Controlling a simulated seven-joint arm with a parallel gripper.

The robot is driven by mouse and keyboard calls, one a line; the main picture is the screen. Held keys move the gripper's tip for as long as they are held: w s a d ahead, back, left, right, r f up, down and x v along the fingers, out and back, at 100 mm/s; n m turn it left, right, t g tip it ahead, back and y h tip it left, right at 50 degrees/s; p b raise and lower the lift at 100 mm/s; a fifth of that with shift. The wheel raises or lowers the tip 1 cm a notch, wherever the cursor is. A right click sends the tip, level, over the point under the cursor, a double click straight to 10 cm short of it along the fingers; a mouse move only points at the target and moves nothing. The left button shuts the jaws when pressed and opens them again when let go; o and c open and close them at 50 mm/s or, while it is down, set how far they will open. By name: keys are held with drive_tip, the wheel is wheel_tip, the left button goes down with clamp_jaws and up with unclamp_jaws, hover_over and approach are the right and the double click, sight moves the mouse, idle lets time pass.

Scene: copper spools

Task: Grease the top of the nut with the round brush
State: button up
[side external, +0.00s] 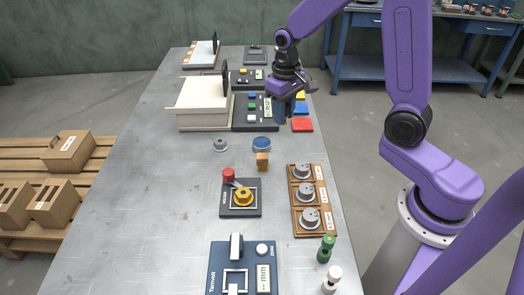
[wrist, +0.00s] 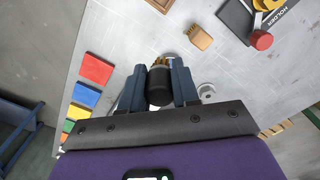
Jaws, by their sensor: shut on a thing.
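My gripper (side external: 284,117) is shut on a round brush with a black cylindrical body (wrist: 160,86) and short yellow-brown bristles (wrist: 162,61), seen between the fingers in the wrist view. In the side view the fingers hide the brush, and the gripper is above the table, behind and right of a round blue tin (side external: 262,144). The yellow nut (side external: 243,196) sits in a dark holder (side external: 229,212) with a red-knobbed lever (side external: 229,174). The nut is partly cut off at the top of the wrist view (wrist: 268,4). The gripper is apart from it.
A tan block-like brush (side external: 262,161) stands between the tin and the holder. A grey round part (side external: 220,145) lies left of the tin. A blue measuring device (side external: 222,268) is in front. The left table area is clear.

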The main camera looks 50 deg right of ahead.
drive_tip(key=s+a, duration=0.1)
drive_tip(key=a, duration=0.9)
hover_over(244, 194)
drive_tip(key=s+a, duration=0.1)
drive_tip(key=f, duration=0.1)
drive_tip(key=shift+f, duration=4)
drive_tip(key=shift+w+d+f, duration=0.1)
drive_tip(key=shift+w+d, duration=0.4)
drive_tip(key=shift+w, duration=0.05)
drive_tip(key=shift+w+d, duration=0.9)
drive_tip(key=shift+w, duration=0.05)
drive_tip(key=shift+s+a, duration=1.55)
wheel_tip(244, 194, up, 8)
